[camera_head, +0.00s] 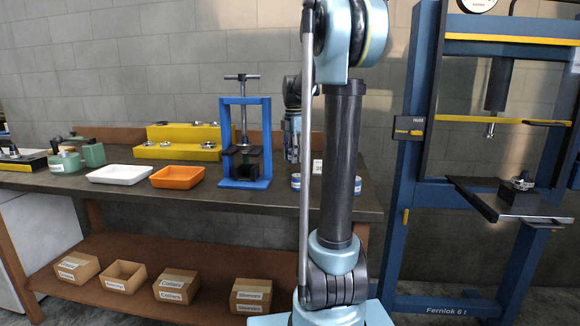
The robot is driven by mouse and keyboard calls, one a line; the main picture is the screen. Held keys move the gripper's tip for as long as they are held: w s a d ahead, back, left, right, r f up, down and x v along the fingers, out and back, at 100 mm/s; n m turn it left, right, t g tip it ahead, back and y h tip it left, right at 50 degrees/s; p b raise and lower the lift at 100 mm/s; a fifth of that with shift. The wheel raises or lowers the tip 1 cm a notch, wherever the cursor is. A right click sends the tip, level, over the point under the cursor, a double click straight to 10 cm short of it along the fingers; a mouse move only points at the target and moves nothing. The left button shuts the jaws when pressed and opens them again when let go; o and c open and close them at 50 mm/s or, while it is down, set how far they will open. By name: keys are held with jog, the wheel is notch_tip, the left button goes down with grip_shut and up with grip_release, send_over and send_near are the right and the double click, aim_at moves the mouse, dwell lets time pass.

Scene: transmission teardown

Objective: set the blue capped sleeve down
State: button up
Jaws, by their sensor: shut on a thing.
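My gripper (291,153) hangs pointing down over the right part of the workbench, just right of the blue bench press. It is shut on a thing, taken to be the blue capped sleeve. My own arm in the foreground covers much of this spot, so the sleeve cannot be made out clearly. A low blue-and-white round thing (296,182) stands on the bench below the gripper. A similar blue-and-white part shows right of my arm; I cannot tell whether it is the same thing. The gap between the gripper and the bench top is hard to judge.
The blue bench press (246,140) stands close left of the gripper. An orange tray (178,177), a white tray (120,174) and a yellow stepped stand (183,142) are farther left. A tall blue floor press (405,190) stands right of the workbench (235,203).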

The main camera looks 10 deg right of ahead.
aim_at(293, 172)
jog(key=shift+f, duration=2.05)
jog(key=o, duration=1.3)
notch_tip(293, 172, up, 12)
jog(key=shift+r, duration=0.1)
